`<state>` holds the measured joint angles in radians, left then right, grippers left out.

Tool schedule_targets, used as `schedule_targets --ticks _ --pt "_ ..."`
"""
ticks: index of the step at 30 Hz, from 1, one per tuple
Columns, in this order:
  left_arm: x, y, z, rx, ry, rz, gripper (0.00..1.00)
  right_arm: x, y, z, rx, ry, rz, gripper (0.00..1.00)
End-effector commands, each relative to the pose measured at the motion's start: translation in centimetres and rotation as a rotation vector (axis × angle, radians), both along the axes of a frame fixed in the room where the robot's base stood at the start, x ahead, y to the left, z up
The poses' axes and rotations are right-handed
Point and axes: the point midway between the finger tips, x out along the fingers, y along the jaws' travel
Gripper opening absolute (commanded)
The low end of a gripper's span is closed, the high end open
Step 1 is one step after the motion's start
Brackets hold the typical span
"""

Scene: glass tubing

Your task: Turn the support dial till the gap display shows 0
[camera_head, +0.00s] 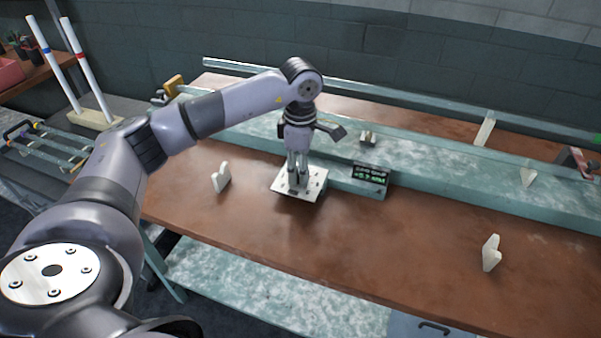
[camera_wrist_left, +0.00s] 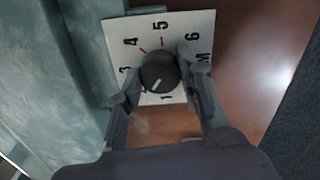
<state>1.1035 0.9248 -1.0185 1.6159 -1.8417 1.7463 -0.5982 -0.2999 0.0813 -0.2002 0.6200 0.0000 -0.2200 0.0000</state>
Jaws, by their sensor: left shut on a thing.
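The support dial is a round black knob (camera_wrist_left: 160,72) with a white pointer line, on a white plate (camera_wrist_left: 150,30) with numbers and red marks. In the left wrist view the pointer aims down-left. The plate also shows in the head view (camera_head: 311,192). My left gripper (camera_wrist_left: 160,75) reaches down over the plate, its two fingers shut on the knob from either side; it shows in the head view too (camera_head: 298,178). The gap display (camera_head: 370,178) is a dark box with green characters, apparently around +0.7 mm, too small to read surely. My right gripper is not in view.
White notched supports stand on the brown bench (camera_head: 400,245), one left of the plate (camera_head: 221,177) and one at the right (camera_head: 491,253). A long glass tube (camera_head: 400,109) runs along the back. A teal rail (camera_head: 440,165) lies behind the display. The bench's front middle is clear.

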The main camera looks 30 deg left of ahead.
Motion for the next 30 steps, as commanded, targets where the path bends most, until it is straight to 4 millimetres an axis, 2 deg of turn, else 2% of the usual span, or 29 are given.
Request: schedule_targets --ticks 3,15,30 --pt "0.1 0.0 -0.1 0.000 -0.004 -0.107 0.06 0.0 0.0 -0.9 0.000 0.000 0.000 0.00" --pt "0.1 0.0 0.0 -0.001 -0.004 -0.409 0.06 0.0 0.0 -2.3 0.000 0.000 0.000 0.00" --pt "0.1 0.0 0.1 0.000 -0.004 -0.538 0.06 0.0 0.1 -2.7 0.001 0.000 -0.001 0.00"
